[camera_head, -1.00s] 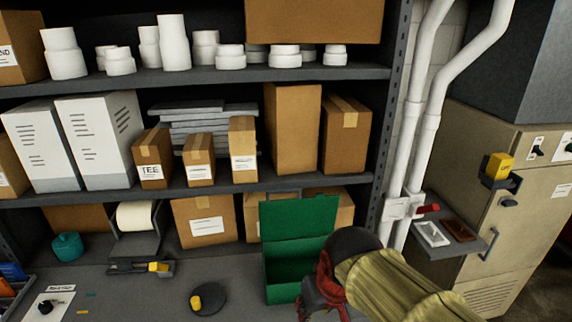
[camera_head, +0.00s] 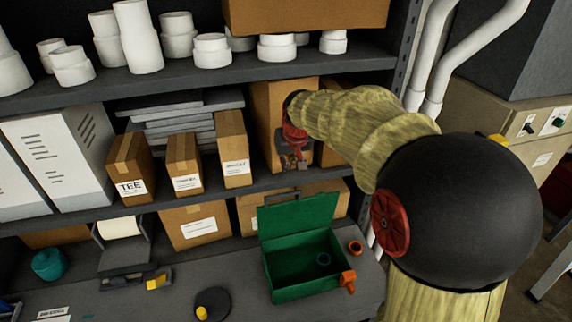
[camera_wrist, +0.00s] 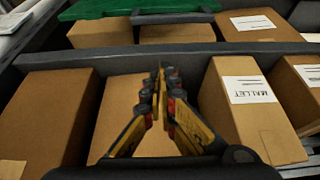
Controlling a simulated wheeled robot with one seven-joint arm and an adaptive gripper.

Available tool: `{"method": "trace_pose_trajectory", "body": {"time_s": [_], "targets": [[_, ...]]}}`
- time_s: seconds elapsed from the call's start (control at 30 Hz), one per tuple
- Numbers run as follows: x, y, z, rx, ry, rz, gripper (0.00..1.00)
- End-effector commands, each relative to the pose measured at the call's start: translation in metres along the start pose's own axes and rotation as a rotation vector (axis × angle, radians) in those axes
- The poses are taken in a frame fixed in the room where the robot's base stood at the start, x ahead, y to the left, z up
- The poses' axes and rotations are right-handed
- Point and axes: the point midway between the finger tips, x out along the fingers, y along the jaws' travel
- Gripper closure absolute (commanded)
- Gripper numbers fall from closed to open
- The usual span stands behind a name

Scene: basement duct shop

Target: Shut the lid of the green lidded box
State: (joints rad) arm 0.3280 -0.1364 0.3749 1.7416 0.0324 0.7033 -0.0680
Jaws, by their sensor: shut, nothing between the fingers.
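The green lidded box (camera_head: 290,294) stands on the grey bench in the head view. Its lid (camera_head: 298,222) is raised, standing up at the back and leaning slightly rearward. My gripper (camera_head: 291,164) is above and behind the lid, in front of a tall cardboard box on the middle shelf, apart from the lid. In the wrist view my gripper (camera_wrist: 160,70) is shut and empty, with its fingertips together. A green edge of the lid (camera_wrist: 140,8) shows at the top of that view.
Shelves with cardboard boxes (camera_head: 235,150) rise behind. A black disc (camera_head: 212,303) with a yellow piece is left of the box. White pipes (camera_head: 440,50) stand at right.

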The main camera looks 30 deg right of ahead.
Motion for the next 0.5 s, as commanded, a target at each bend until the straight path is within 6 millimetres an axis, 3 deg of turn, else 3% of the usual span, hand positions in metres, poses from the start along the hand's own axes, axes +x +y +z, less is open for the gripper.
{"method": "trace_pose_trajectory", "body": {"time_s": [0.4, 0.5], "targets": [[0.073, 0.000, 0.001, 0.000, -0.004, 0.000, 1.00], [0.070, 0.000, 0.011, 0.001, 0.000, 0.000, 1.00]]}}
